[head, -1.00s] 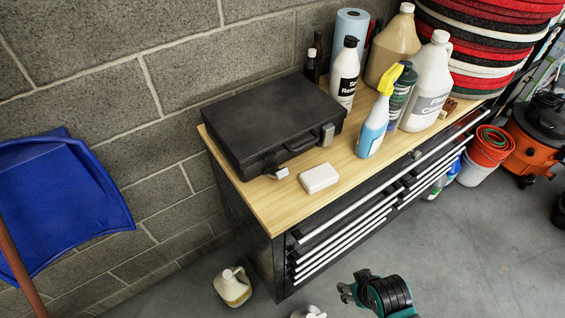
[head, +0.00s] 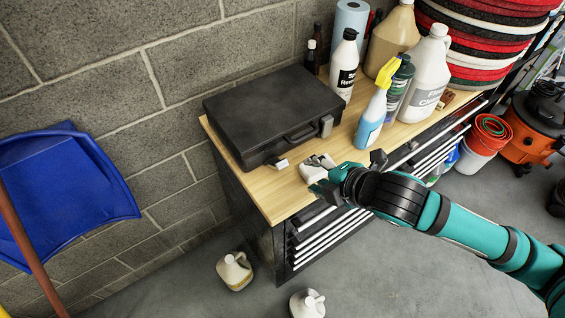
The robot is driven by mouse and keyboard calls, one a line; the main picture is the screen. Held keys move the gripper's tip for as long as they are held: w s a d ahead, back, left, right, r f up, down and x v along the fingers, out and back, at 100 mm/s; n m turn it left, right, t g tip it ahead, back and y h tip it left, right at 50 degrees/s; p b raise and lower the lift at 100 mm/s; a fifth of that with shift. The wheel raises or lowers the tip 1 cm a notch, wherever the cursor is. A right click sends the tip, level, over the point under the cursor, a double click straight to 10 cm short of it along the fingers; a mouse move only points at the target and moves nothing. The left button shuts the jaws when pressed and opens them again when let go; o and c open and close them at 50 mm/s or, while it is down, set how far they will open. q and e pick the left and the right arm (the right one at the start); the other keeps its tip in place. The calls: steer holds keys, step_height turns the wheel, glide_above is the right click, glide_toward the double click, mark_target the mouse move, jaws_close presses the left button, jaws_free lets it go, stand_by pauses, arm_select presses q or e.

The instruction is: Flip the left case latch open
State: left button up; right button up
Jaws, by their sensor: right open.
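The black case (head: 268,112) lies closed on the wooden bench top, its handle (head: 301,134) facing the front edge. The left latch (head: 281,164) is a small pale metal piece at the case's lower front edge; it seems to jut outward and down. The right latch (head: 326,126) sits flat and upright against the case front. My right gripper (head: 325,175) is open at the bench's front edge, right of the left latch and apart from it. It overlaps the white block (head: 313,166) in view; whether they touch I cannot tell. My left gripper is out of view.
A spray bottle (head: 372,115), a black-capped white bottle (head: 344,68) and jugs (head: 427,75) stand right of the case. The bench top (head: 263,188) is bare left of the white block. Two jugs (head: 235,270) stand on the floor.

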mark_target(283, 164)
steer(key=p+x, duration=0.3)
steer(key=x, duration=1.4)
steer(key=shift+w, duration=0.1)
steer(key=shift+c, duration=0.4)
